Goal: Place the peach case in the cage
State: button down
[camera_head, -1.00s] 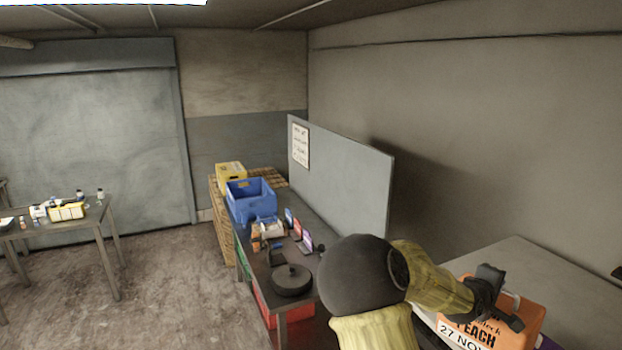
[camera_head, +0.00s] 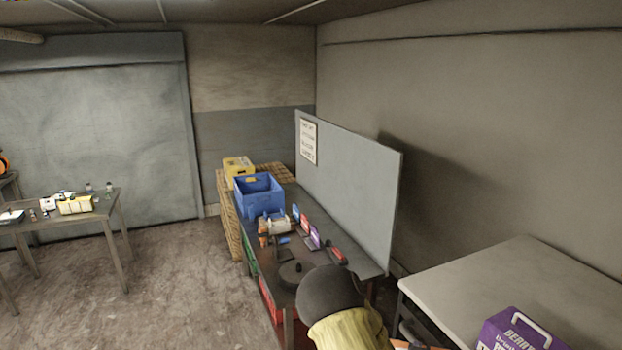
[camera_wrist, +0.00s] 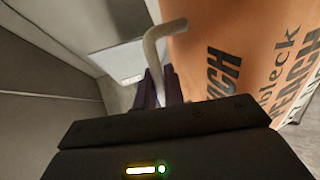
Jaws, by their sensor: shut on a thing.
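The peach case (camera_wrist: 250,50) is orange with black lettering and fills the right of the wrist view. In the head view only a sliver of orange shows at the bottom edge. My gripper (camera_wrist: 158,88) is shut on its pale curved handle (camera_wrist: 166,38). In the head view my gripper is out of frame. A tan lattice structure (camera_head: 228,222) stands at the far end of the dark bench; I cannot tell whether it is the cage.
A purple case (camera_head: 518,332) stands on the grey table (camera_head: 480,272) at right. Floor at left is clear.

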jog(key=a+f+n+y, duration=0.1)
jog(key=a+f, duration=0.2)
jog(key=a+f+n+y, duration=0.1)
jog(key=a+f+y, duration=0.1)
jog(key=a+f, duration=0.1)
jog(key=a+f+n+t+y, duration=0.1)
jog(key=a+f, duration=0.2)
jog(key=shift+s+a+n, duration=0.3)
jog(key=shift+s, duration=0.1)
jog(key=shift+a+f+y, duration=0.4)
jog(key=shift+a+f, duration=0.15)
jog(key=shift+f, duration=0.15)
jog(key=shift+d, duration=0.1)
notch_tip(320, 180, down, 15)
jog(key=b, duration=1.5)
